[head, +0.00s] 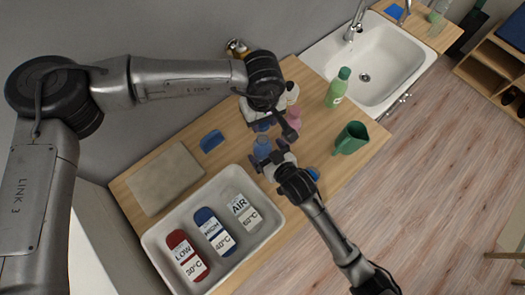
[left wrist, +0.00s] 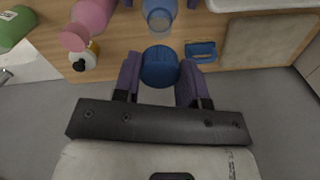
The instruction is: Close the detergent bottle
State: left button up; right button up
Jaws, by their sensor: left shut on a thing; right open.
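My left gripper (head: 264,126) is shut on a blue round cap (left wrist: 160,67), which shows between its purple fingers in the left wrist view. The clear blue bottle (head: 262,145) stands upright on the wooden counter, and its open mouth shows in the left wrist view (left wrist: 159,17). The cap is apart from the bottle's mouth. My right gripper (head: 264,160) is open at the bottle, with a finger to each side of it. Whether its fingers touch the bottle cannot be told.
A pink bottle (head: 293,116) and a green bottle (head: 337,90) stand toward the sink (head: 397,55). A green jug (head: 350,138) is to the right. A blue sponge (head: 211,141), a board (head: 165,180) and a white tray (head: 150,240) with labelled items are to the left.

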aim_at(263, 137)
jog(key=shift+x, duration=0.9)
jog(key=shift+c, duration=0.4)
jog(key=c, duration=1.3)
pick_arm(q)
jog(key=shift+f, duration=2.5)
pick_arm(e)
jog(key=shift+o, duration=0.2)
pick_arm(q)
jog(key=shift+f, duration=0.15)
jog(key=shift+f, duration=0.75)
jog(key=shift+f, duration=0.55)
pick_arm(e)
grip_shut()
pick_arm(q)
jog(key=m, duration=0.6)
jog(key=shift+m, duration=0.4)
